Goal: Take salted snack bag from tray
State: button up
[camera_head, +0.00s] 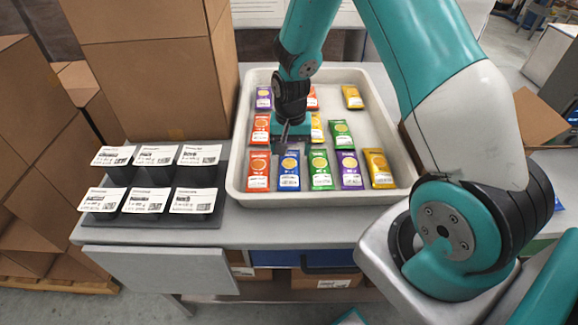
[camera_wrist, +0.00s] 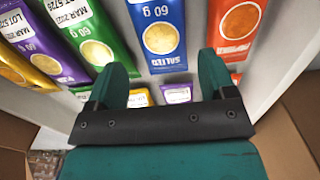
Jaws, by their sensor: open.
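The salted snack bag (camera_head: 289,170) is blue with a yellow round picture and lies flat in the front row of the tray (camera_head: 240,190), between a red-orange bag (camera_head: 258,170) and a green bag (camera_head: 320,170). In the wrist view the blue bag (camera_wrist: 159,38) reads "SALTED" and "60 g". My gripper (camera_head: 288,140) is over the tray, just behind the blue bag in the head view. In the wrist view my gripper (camera_wrist: 162,76) is open, with its fingers apart and nothing between them. The blue bag is beyond the fingertips, roughly in line with the gap.
A purple bag (camera_head: 349,169) and a yellow bag (camera_head: 380,168) continue the front row. Several other bags lie behind, partly hidden by my arm. Left of the tray is a black stand with white label cards (camera_head: 143,200). Tall cardboard boxes (camera_head: 150,80) stand behind it.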

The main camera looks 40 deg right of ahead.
aim_at(289, 163)
jog(key=shift+s+a+f+p, duration=0.15)
jog(key=shift+f+p, duration=0.35)
jog(key=shift+f, duration=0.95)
jog(key=shift+s+a+f+p, duration=0.15)
jog(key=shift+f+p, duration=0.3)
jog(key=shift+f, duration=1)
jog(key=shift+w, duration=0.1)
jog(key=c, duration=0.7)
